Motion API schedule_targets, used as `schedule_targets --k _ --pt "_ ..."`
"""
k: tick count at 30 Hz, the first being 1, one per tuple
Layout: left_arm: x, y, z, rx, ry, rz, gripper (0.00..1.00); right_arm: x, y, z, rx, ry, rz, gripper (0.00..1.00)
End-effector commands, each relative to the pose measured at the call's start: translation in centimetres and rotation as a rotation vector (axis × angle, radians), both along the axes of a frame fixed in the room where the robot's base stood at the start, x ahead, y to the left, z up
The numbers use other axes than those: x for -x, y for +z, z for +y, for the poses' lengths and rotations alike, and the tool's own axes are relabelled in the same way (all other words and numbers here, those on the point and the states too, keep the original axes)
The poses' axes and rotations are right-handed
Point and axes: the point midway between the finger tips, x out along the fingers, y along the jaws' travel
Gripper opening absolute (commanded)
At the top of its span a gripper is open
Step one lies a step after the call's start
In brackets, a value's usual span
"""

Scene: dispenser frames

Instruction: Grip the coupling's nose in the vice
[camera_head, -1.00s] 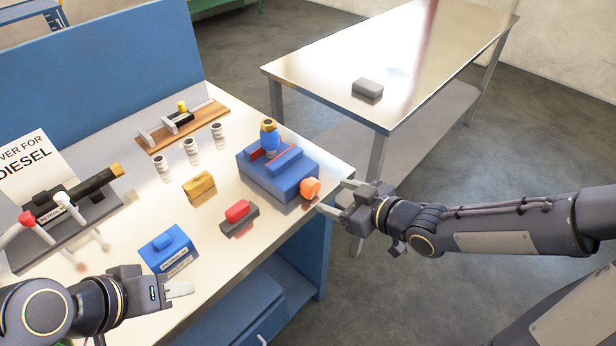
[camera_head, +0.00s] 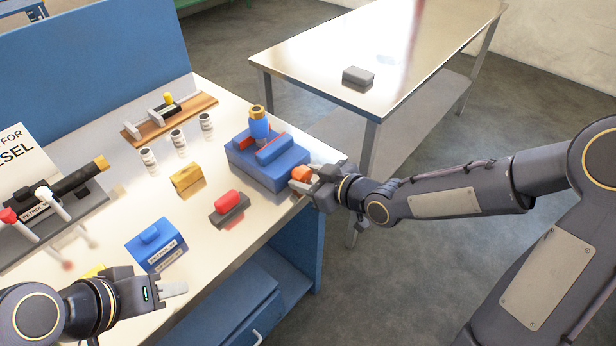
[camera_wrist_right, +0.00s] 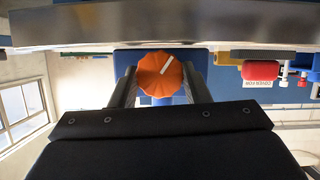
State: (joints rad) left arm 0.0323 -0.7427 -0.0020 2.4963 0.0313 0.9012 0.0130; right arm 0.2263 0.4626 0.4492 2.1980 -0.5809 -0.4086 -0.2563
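The blue vice (camera_head: 262,172) stands at the bench's right edge, with red jaw faces. The coupling (camera_head: 259,127), a blue cylinder with a brass collar on top, stands upright between the jaws. Its lower end is hidden, and I cannot tell how tightly the jaws hold it. The vice's orange knob (camera_head: 301,173) faces my right gripper (camera_head: 306,178). The right wrist view shows the knob (camera_wrist_right: 160,75), with a white mark, between the two fingers; they look open, with contact unclear.
A red-topped block (camera_head: 229,206), a brass block (camera_head: 187,178) and a blue labelled block (camera_head: 155,245) lie on the bench. White cylinders (camera_head: 178,141) and a wooden rack (camera_head: 170,118) stand behind. A steel table (camera_head: 400,60) with a grey box (camera_head: 358,77) stands beyond.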

Motion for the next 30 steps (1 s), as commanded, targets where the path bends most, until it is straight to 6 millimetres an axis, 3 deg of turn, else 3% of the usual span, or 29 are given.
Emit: schedule_targets --k 5,8,18,30 --pt "0.0 0.0 0.0 0.0 0.0 0.0 0.36 0.0 0.0 0.0 0.0 0.0 0.0 0.2" --pt "0.0 0.5 0.0 0.0 0.0 0.0 0.36 0.0 0.2 0.0 -0.01 0.0 0.011 0.2" --pt "0.0 6.0 0.0 0.0 0.0 0.0 0.36 -0.1 0.5 -0.2 -0.21 -0.003 0.216 0.2" --pt "0.0 6.6 0.0 0.0 0.0 0.0 0.36 -0.2 -0.1 -0.2 -0.265 0.0 0.265 0.2"
